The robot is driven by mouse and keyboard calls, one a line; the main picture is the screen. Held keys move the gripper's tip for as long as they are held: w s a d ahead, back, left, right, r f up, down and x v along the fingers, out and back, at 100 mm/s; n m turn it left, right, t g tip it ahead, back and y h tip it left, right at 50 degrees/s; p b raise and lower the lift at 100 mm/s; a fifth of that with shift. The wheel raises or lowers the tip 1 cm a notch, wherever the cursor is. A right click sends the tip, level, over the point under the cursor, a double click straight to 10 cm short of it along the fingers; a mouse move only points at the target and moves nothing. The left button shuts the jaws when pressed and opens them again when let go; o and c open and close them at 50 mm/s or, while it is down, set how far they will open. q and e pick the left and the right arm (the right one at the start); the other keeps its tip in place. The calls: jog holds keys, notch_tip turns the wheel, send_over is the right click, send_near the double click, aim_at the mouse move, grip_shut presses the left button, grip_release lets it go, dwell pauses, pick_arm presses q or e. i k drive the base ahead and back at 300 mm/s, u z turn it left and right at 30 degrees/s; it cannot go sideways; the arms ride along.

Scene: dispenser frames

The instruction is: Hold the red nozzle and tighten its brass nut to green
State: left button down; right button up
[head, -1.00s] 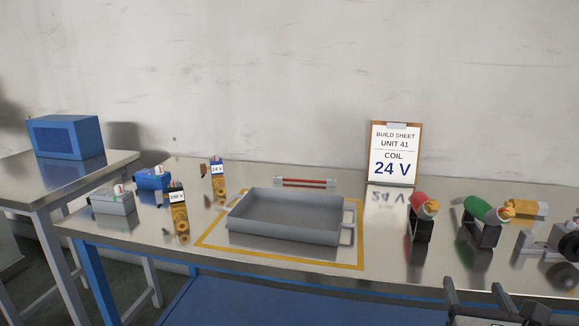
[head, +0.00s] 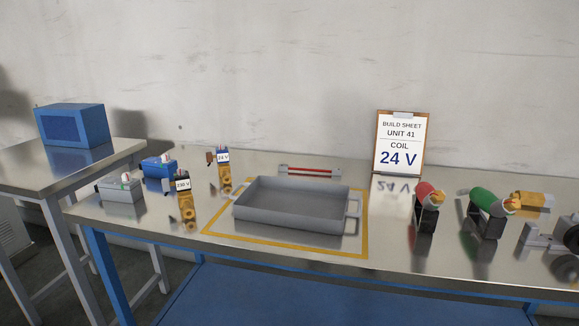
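The red nozzle (head: 427,191) sits on a dark stand at the right part of the steel bench. Its orange-gold brass nut (head: 437,198) is at its right end, and no green mark on it can be made out at this size. A green nozzle (head: 486,200) on a similar stand is to its right, with its own brass-coloured end (head: 511,201). Neither of my grippers shows in the head view now.
A grey tray (head: 288,221) with handles stands inside a yellow outline mid-bench. A build sheet (head: 400,143) reading 24 V stands behind. Coil-labelled valves (head: 224,157) and small blocks are at left. A grey fixture (head: 546,238) is at far right.

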aim_at(437, 197)
jog(key=k, duration=0.55)
jog(key=z, duration=1.05)
jog(key=i, duration=1.45)
jog(key=u, duration=0.6)
